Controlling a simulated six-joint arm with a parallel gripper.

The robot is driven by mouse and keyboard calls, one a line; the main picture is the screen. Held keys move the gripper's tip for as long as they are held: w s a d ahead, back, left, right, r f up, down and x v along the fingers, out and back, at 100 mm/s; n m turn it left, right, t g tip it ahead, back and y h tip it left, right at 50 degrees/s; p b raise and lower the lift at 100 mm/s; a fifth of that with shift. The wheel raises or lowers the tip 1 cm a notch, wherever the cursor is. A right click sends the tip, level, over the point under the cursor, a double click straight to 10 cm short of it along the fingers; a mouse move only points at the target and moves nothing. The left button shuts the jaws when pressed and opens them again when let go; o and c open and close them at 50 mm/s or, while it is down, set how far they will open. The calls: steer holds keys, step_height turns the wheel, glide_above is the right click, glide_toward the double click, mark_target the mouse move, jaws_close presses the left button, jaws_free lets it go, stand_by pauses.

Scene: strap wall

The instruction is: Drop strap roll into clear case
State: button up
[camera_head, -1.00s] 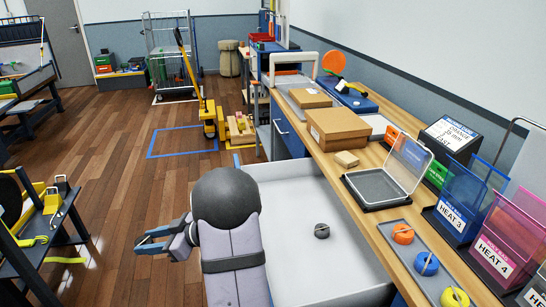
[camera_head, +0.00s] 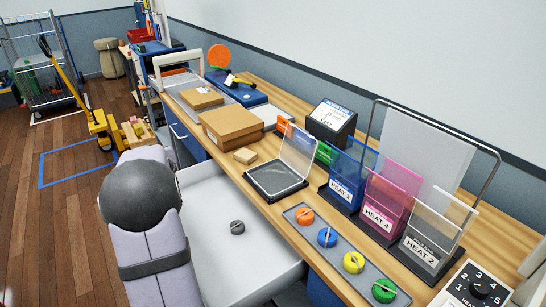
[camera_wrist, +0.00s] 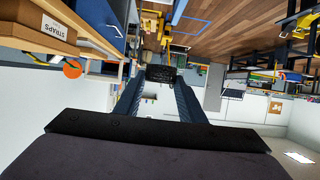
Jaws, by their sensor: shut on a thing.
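The clear case (camera_head: 275,181) stands open on the wooden bench in the head view, its clear lid raised and its dark-based tray looking empty. My gripper (camera_wrist: 161,76) shows in the wrist view, its two blue-grey fingers closed on a small dark thing (camera_wrist: 161,74), which may be a strap roll. In the head view my gripper is hidden or out of frame, and my arm fills the lower left. A dark grey strap roll (camera_head: 237,227) lies in the open white drawer. An orange roll (camera_head: 305,216), blue roll (camera_head: 327,237), yellow roll (camera_head: 353,262) and green roll (camera_head: 384,290) sit on a grey strip.
Labelled bins, blue HEAT 3 (camera_head: 346,187), pink HEAT 4 (camera_head: 381,211) and clear HEAT 2 (camera_head: 427,246), stand right of the case. The white drawer (camera_head: 206,262) juts out below the bench.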

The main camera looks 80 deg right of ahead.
steer(key=s+d+r+m+g+h+p, duration=0.2)
steer(key=s+d+m+g+h+p, duration=0.15)
steer(key=s+d, duration=0.45)
steer(key=m+g+y+p, duration=0.2)
steer(key=m+g+p, duration=1)
steer(key=m+g, duration=0.15)
glide_above(270, 179)
step_height(270, 179, down, 4)
steer(key=shift+n+g, duration=0.3)
steer(key=shift+s+f+b, duration=0.1)
steer(key=shift+f+b, duration=2.75)
steer(key=shift+f, duration=0.35)
steer(key=o, duration=1.1)
steer(key=shift+a, duration=0.1)
